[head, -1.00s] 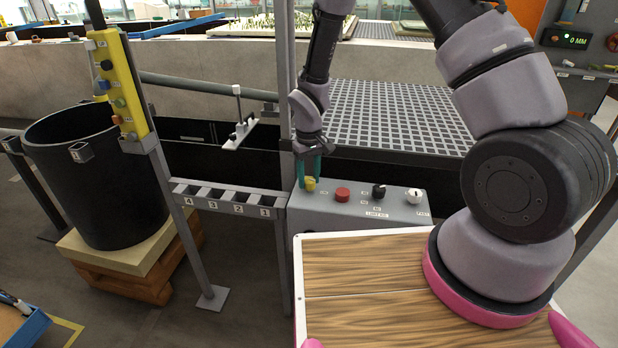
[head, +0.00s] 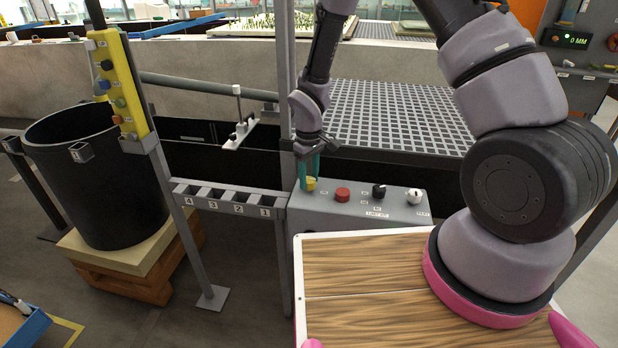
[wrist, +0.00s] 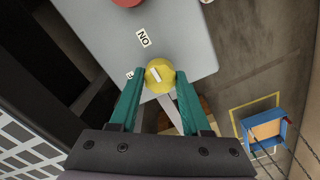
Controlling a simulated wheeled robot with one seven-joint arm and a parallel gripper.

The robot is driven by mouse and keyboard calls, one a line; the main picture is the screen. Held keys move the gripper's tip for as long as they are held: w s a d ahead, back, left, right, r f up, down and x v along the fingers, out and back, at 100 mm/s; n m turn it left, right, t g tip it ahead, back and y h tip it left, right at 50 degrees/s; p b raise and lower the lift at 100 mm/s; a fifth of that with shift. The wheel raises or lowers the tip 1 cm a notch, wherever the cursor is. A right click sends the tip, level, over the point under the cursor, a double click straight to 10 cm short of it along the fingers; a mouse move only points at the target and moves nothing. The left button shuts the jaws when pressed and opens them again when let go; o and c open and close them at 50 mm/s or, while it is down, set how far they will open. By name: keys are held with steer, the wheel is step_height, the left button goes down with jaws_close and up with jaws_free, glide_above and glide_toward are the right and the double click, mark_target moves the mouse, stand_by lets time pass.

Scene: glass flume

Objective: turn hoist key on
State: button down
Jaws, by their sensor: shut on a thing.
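The hoist key is a yellow round knob (head: 310,183) with a pale bar on its top, at the left end of a grey control box (head: 385,205). It also shows in the wrist view (wrist: 160,75), where the bar runs at a slant. An "ON" label (wrist: 143,39) is printed on the box near it. My gripper (head: 309,172) comes down from above with teal fingers. In the wrist view its fingertips (wrist: 159,80) are closed on both sides of the yellow knob. The fingers partly hide the knob in the head view.
The box also carries a red button (head: 342,194), a black knob (head: 379,190) and a white knob (head: 414,195). A post (head: 284,80) stands close left of my gripper. A yellow pendant (head: 123,90) and black bin (head: 95,180) are farther left.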

steer(key=shift+c, duration=1.9)
jaws_free()
step_height(320, 180, up, 11)
step_height(320, 180, up, 9)
steer(key=m+t, duration=0.1)
steer(key=m, duration=0.1)
glide_above(310, 178)
steer(key=d, duration=0.5)
steer(key=s+d+r+m+t, duration=0.1)
steer(key=d+r+m, duration=0.15)
steer(key=r, duration=0.25)
steer(key=s+d+r+m+t, duration=0.1)
steer(key=s+d+r, duration=0.15)
steer(key=r, duration=0.35)
steer(key=s+d+r+m+t+y, duration=0.2)
steer(key=s+d+r+m+t, duration=0.2)
steer(key=s+d+r+m, duration=0.3)
steer(key=s+d+r, duration=0.2)
steer(key=s+r, duration=0.3)
steer(key=s, duration=0.2)
steer(key=shift+s+d+r, duration=0.3)
steer(key=shift+r, duration=0.05)
